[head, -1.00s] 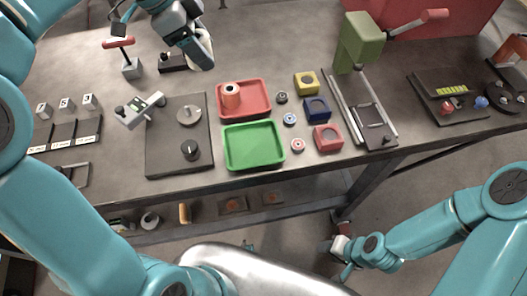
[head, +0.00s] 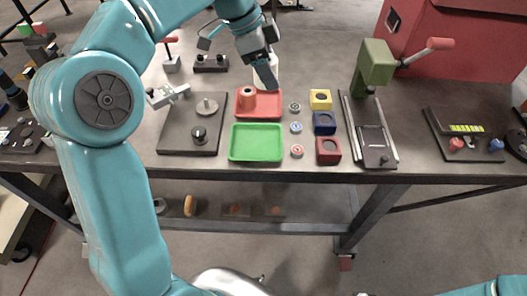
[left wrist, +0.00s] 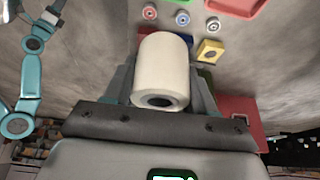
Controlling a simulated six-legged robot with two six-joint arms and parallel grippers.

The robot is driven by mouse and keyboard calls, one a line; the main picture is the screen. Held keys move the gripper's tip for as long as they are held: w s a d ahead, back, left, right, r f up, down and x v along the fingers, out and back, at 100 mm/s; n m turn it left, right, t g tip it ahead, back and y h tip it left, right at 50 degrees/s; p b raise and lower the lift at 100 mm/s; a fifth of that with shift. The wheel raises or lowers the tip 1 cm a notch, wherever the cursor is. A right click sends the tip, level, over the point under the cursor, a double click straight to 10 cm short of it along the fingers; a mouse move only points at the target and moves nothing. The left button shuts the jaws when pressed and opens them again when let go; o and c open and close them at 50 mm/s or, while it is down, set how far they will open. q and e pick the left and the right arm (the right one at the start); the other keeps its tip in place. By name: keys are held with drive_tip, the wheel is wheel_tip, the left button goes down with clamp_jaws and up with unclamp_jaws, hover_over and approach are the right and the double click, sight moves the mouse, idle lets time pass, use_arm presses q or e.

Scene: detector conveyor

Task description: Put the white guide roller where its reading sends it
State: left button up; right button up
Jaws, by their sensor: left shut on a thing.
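My left gripper (head: 264,66) is shut on the white guide roller (left wrist: 163,68) and holds it beyond the red tray (head: 271,115). In the left wrist view the roller lies between the two fingers, its dark-bored end towards the camera. In the head view only part of the pale roller (head: 265,74) shows below the gripper. The red tray holds an orange roller (head: 249,98). The green tray (head: 256,156) in front of it is empty. The detector plate (head: 170,137) with knobs is left of the trays. My right arm shows in part; its gripper is unclear.
Small rings (head: 296,127) and yellow, blue and red blocks (head: 328,151) stand right of the trays. A green press (head: 376,66) with a red-handled lever stands further right. A panel (head: 465,147) with coloured knobs is near the right. The bench's front edge is mostly bare.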

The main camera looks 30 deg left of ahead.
use_arm(q)
drive_tip(key=shift+d+f, duration=0.25)
drive_tip(key=shift+f, duration=0.1)
drive_tip(key=shift+b+x, duration=0.4)
drive_tip(key=shift+x, duration=0.85)
hover_over(276, 145)
drive_tip(key=a, duration=0.2)
drive_tip(key=f, duration=1.4)
drive_tip(key=shift+s+d, duration=0.2)
drive_tip(key=shift+s, duration=0.2)
wheel_tip(276, 145, down, 4)
drive_tip(key=shift+d+f, duration=0.1)
drive_tip(key=shift+f, duration=0.3)
drive_tip(key=shift+r, duration=0.1)
use_arm(e)
drive_tip(key=shift+s+d+f, duration=0.15)
drive_tip(key=shift+d+f, duration=0.2)
drive_tip(key=shift+f, duration=0.1)
use_arm(q)
drive_tip(key=shift+s, duration=0.1)
